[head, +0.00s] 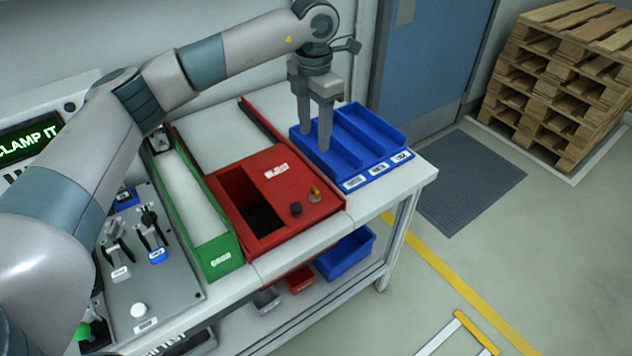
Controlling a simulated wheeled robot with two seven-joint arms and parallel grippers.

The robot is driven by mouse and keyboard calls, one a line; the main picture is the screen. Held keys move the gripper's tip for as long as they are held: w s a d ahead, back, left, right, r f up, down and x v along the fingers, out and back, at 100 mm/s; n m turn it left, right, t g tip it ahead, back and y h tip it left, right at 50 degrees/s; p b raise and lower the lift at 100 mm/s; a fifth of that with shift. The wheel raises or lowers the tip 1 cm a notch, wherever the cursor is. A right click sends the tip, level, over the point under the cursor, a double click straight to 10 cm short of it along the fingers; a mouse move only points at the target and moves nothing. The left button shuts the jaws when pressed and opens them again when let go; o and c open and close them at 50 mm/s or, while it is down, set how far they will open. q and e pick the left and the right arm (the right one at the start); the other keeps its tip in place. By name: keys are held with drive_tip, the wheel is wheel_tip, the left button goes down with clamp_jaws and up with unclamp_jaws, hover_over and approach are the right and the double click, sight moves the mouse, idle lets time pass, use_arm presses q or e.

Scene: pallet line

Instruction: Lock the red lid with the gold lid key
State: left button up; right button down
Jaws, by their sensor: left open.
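The red lid (275,175), with a white label, lies over part of a red box (285,238) on the bench. A dark opening shows at its left. A small gold piece, which looks like the gold lid key (315,191), stands at the right front of the red top. A dark round knob (296,209) is beside it. I cannot tell whether the key is turned. My left gripper (314,142) points down, open and empty, over the blue tray (378,176), behind and apart from the key. My right gripper is out of view.
A green bin (222,257) stands left of the red box. A panel with levers (150,300) and a screen (30,137) are farther left. Blue and red bins (345,253) sit on the lower shelf. Stacked pallets (560,75) stand back right. Floor at right is mostly free.

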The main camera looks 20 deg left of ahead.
use_arm(q)
drive_tip(key=shift+f, duration=0.1)
drive_tip(key=p, duration=0.6)
approach(315, 188)
wheel_tip(315, 188, down, 8)
drive_tip(key=shift+r, duration=0.15)
drive_tip(key=shift+f, duration=0.5)
drive_tip(key=c, duration=1)
